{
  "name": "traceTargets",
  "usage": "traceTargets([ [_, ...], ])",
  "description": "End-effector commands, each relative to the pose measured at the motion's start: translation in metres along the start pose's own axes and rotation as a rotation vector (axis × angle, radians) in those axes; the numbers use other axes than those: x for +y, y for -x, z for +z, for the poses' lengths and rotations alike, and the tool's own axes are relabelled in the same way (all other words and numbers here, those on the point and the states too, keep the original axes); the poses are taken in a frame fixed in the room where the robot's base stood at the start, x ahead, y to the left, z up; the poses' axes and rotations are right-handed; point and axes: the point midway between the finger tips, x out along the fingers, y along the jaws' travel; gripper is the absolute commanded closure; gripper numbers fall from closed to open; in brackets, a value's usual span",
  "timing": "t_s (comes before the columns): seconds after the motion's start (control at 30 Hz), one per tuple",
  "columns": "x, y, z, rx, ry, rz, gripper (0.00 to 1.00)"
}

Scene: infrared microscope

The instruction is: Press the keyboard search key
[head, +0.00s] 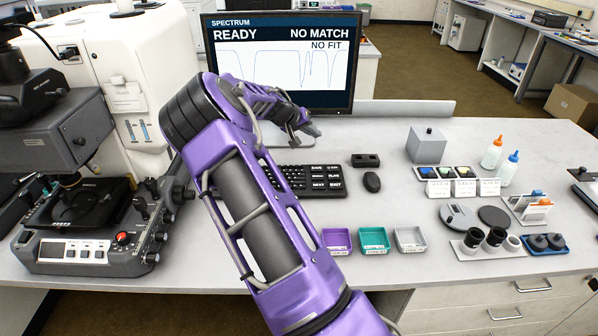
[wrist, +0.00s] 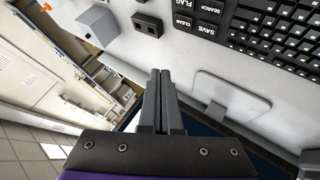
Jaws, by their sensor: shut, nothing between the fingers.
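The black keyboard (head: 295,186) lies on the bench below the monitor, partly hidden behind my arm in the head view. In the wrist view the keyboard (wrist: 275,35) fills the upper right. Its search key (wrist: 209,9) is a large black key with white lettering at the top edge, beside the save key (wrist: 206,31) and the clear key (wrist: 183,22). My gripper (wrist: 161,72) is shut and empty, its fingertips apart from the keys and to the lower left of the search key in the wrist view. In the head view my gripper (head: 311,130) is in front of the monitor's lower edge.
The monitor (head: 280,55) reads READY, NO MATCH and NO FIT. A small black block (head: 366,160) and a mouse (head: 372,182) lie right of the keyboard. Purple, teal and grey trays (head: 411,239) sit in front. The microscope (head: 90,210) stands at the left.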

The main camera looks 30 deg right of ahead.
Motion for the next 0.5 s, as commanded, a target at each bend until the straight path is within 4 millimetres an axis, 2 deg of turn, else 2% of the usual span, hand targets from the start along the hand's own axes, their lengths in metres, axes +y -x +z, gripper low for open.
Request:
traceTargets([
  [0.03,-0.001,-0.02,0.011,-0.016,-0.004,-0.001,1.0],
  [0.1,-0.004,-0.038,0.02,-0.029,-0.009,-0.008,1.0],
  [0.2,-0.006,-0.051,0.028,-0.038,-0.015,-0.013,1.0],
  [0.5,-0.007,-0.055,0.03,-0.039,-0.016,-0.015,1.0],
])
